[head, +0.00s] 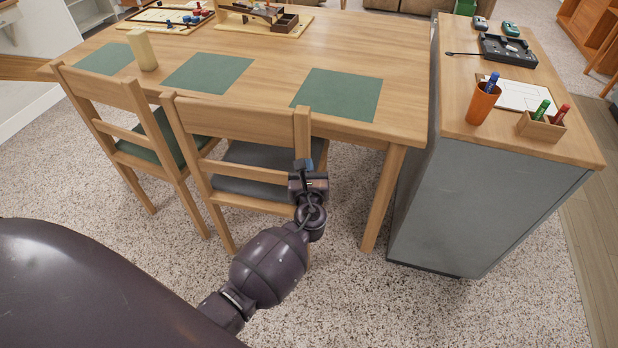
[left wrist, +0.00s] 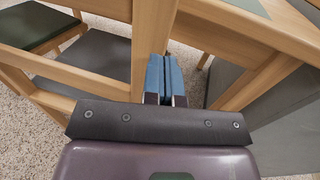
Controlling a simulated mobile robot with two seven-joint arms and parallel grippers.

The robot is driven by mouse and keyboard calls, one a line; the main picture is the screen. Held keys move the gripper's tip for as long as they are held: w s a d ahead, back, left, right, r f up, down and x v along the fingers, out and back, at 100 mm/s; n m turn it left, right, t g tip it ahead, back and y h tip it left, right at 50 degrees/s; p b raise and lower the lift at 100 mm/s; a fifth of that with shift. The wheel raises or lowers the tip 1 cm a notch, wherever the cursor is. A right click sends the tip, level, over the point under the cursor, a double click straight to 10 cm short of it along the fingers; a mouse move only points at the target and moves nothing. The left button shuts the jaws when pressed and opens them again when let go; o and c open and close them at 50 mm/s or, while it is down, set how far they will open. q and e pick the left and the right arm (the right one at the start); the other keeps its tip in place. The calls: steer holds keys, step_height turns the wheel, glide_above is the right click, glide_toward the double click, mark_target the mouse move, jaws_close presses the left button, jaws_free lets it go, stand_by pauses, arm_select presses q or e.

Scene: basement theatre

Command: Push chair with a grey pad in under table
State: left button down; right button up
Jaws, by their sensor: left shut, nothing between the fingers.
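The chair with a grey pad (head: 250,165) stands at the near long side of the wooden table (head: 290,45). Its backrest faces me and its seat is partly under the tabletop. My left gripper (head: 303,166) is at the chair's right back post, with its fingers closed together and empty. In the left wrist view the blue fingertips (left wrist: 164,75) are beside the wooden post (left wrist: 150,45); I cannot tell whether they touch it. The grey pad also shows there (left wrist: 95,62), left of the post. My right gripper is not in view.
A chair with a green pad (head: 160,138) stands to the left. A grey cabinet (head: 470,205) with a wooden top stands right of the table, close to the table leg (head: 383,195). Speckled floor in front is clear.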

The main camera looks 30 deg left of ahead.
mark_target(306, 154)
arm_select(q)
steer(key=shift+w+a, duration=0.2)
steer(key=shift+w, duration=0.1)
steer(key=x, duration=0.4)
steer(key=shift+a, duration=0.15)
stand_by(0.5)
